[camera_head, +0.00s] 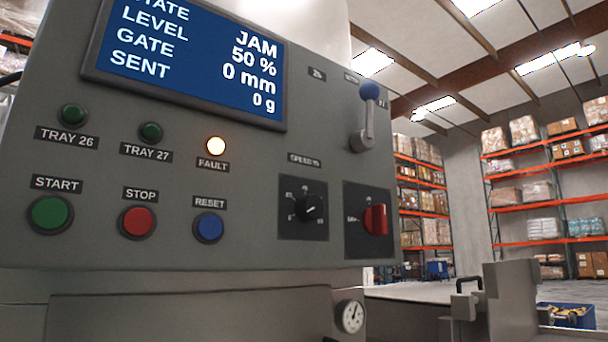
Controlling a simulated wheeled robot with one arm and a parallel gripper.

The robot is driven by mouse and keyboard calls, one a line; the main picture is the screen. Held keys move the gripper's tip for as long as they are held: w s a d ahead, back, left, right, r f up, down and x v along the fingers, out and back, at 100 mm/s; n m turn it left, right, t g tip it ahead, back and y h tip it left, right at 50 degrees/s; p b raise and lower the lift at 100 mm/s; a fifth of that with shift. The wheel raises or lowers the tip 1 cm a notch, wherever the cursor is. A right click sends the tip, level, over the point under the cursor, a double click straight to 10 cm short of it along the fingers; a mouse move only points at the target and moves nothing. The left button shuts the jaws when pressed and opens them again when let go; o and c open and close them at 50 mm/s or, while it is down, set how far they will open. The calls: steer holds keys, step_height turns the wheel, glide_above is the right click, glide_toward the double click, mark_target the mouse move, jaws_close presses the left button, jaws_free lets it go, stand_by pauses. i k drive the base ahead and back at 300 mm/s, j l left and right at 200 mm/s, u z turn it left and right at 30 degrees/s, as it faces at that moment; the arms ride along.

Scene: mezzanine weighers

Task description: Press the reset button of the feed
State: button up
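The blue reset button (209,227) sits in a dark ring on the grey control panel (255,190), under a label reading RESET. The red stop button (138,222) is to its left, and the green start button (49,214) is farther left. The fault lamp (216,146) above the reset button glows warm white. The blue display (190,60) reads JAM, level 50 %, gate 0 mm and sent 0 g; its top is cut off. My gripper is not in view.
Right of the reset button are a black speed knob (309,207) and a red rotary switch (376,219). A blue-knobbed lever (366,120) stands above them. A round gauge (350,316) is below the panel. Racks with boxes (545,190) stand far behind at right.

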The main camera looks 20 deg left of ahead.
mark_target(209, 227)
steer(key=j+u, duration=0.1)
steer(key=u, duration=1.4)
